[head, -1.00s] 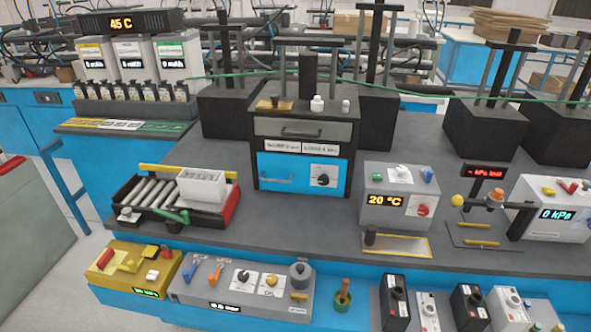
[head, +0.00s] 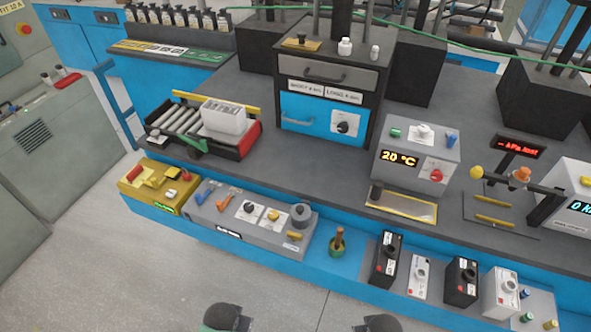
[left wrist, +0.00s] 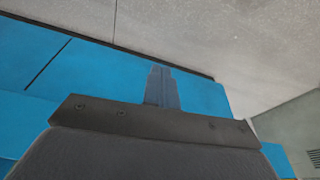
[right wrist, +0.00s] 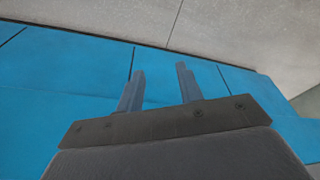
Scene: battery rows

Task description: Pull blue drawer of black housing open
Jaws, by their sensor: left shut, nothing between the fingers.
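The black housing (head: 371,107) stands on the dark grey bench top, with a grey drawer (head: 346,76) above and a blue drawer (head: 304,116) below. The blue drawer is closed, flush with the housing front, and has a blue handle (head: 297,118) at its left. A white panel with a black knob (head: 344,127) sits at its right. In the left wrist view my left gripper (left wrist: 160,72) has its fingers together, empty, in front of a blue cabinet face. In the right wrist view my right gripper (right wrist: 160,72) has its fingers apart and empty, also before blue panels.
A roller tray with a white block (head: 224,116) stands left of the housing. A grey 20 °C box (head: 415,154) stands to its right. Control boxes (head: 250,220) line the lower front ledge. Bench top directly before the blue drawer is clear.

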